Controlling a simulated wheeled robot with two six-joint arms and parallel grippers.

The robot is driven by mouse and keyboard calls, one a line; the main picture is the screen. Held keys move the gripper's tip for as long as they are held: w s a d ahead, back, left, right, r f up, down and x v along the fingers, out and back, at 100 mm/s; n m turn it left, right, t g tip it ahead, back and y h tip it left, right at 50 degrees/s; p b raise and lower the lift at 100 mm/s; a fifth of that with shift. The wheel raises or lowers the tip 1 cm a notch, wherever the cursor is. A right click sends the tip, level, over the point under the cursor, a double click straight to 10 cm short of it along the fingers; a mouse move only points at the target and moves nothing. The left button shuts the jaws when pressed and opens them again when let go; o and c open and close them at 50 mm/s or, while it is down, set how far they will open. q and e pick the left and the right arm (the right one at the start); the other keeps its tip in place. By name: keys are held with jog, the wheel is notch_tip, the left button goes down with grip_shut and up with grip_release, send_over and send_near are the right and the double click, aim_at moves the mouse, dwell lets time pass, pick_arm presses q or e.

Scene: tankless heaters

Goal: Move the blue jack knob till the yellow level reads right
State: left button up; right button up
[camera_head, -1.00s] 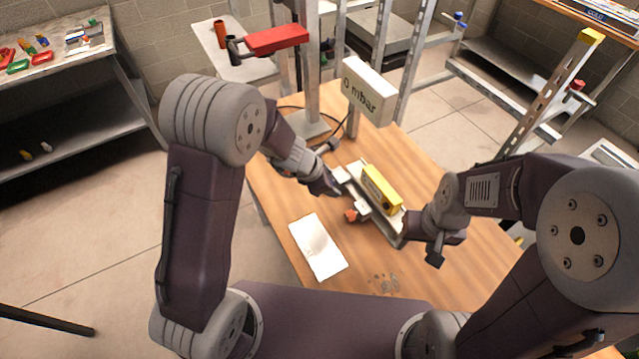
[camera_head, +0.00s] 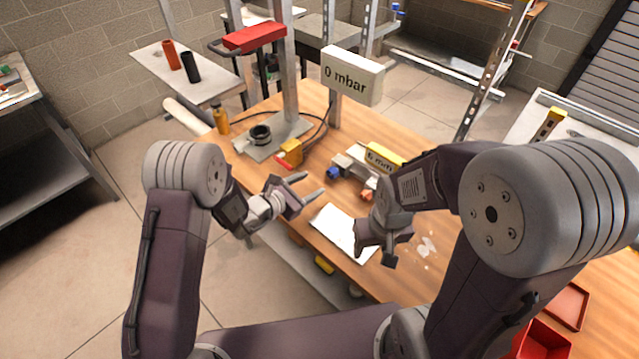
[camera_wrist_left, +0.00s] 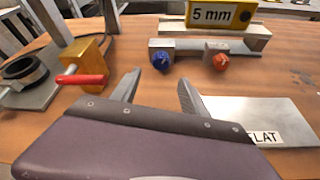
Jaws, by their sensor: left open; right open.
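The blue jack knob (camera_head: 333,173) is on the left front of a grey metal jig on the wooden bench; the left wrist view shows the blue knob (camera_wrist_left: 161,61) ahead of my left gripper. My right gripper (camera_head: 378,255) is open near the bench's front edge, right of the white sheet.
An orange knob (camera_wrist_left: 220,61) sits right of the blue one. A white plate marked "FLAT" (camera_wrist_left: 250,118) lies in front. A yellow valve with a red handle (camera_head: 289,155) stands left. A display (camera_head: 352,76) reads "0 mbar". Red trays (camera_head: 543,340) are at lower right.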

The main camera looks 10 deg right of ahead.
aim_at(330, 175)
pick_arm(q)
jog(key=shift+w+d, duration=0.15)
jog(key=shift+d, duration=0.35)
pick_arm(e)
jog(key=shift+w+d+f, duration=0.1)
jog(key=shift+w+d, duration=0.05)
jog(key=shift+d, duration=0.3)
pick_arm(q)
jog(key=shift+w+d+f, duration=0.15)
jog(key=shift+d, duration=0.1)
jog(key=shift+p+x, duration=0.4)
jog(key=shift+x, duration=0.75)
jog(key=x, duration=0.5)
jog(key=shift+w+d+f, duration=0.1)
jog(key=shift+w+f, duration=0.05)
jog(key=shift+w, duration=0.05)
pick_arm(e)
jog(key=shift+a+r, duration=0.35)
jog(key=shift+r, duration=0.35)
